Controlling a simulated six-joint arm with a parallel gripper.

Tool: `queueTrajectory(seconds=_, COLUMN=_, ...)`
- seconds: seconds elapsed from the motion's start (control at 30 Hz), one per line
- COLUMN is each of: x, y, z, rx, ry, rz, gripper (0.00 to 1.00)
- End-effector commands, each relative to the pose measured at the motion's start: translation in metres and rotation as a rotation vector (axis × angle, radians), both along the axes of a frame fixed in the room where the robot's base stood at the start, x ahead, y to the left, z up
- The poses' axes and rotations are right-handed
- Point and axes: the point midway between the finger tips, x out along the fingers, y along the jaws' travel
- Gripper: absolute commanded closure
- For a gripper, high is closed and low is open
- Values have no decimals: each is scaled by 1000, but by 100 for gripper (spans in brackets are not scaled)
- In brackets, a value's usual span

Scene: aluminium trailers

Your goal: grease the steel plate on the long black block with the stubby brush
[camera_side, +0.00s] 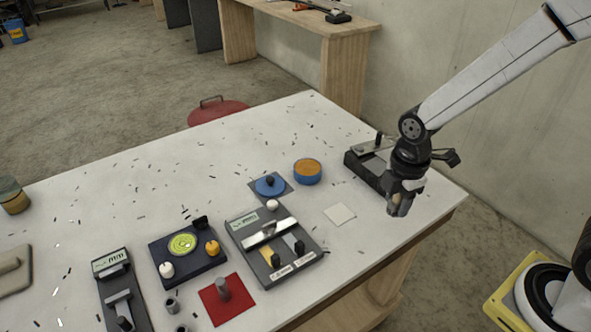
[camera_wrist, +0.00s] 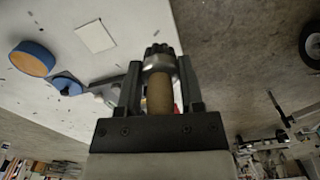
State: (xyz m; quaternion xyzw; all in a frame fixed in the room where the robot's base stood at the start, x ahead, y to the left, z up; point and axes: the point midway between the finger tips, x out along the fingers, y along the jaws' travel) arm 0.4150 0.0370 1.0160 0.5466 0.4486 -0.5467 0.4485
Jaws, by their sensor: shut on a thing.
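My gripper (camera_side: 402,185) is over the right end of the white table, just in front of the long black block (camera_side: 352,160). In the wrist view my gripper (camera_wrist: 159,65) is shut on the stubby brush (camera_wrist: 159,92), which has a short tan wooden handle, a grey collar and a dark tip. The brush tip points away from the palm. The grey steel plate (camera_side: 374,162) lies on the block, partly hidden behind my gripper. I cannot tell whether there is grease on the plate or the bristles. A round blue tin (camera_side: 307,175) with an orange top surface stands left of the block; it also shows in the wrist view (camera_wrist: 32,58).
A blue disc with a dark knob (camera_side: 270,186) sits beside the tin. A pale square (camera_side: 340,214) lies flat nearby. Dark fixtures (camera_side: 275,246) and a red square (camera_side: 212,305) stand front left. Small dark slivers litter the table. The table's right edge is close to my gripper.

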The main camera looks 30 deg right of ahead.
Motion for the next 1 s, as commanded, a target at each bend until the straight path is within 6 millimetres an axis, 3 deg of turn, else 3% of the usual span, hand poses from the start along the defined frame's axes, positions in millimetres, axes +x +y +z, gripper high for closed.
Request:
queueTrajectory(seconds=0.63, x=8, y=0, z=0, rx=0, ry=-8, rz=0, gripper=100)
queueTrajectory(seconds=0.77, x=23, y=1, z=0, rx=1, ry=-24, rz=0, gripper=100)
queueTrajectory(seconds=1.0, x=74, y=3, z=-1, rx=3, ry=-77, rz=0, gripper=100)
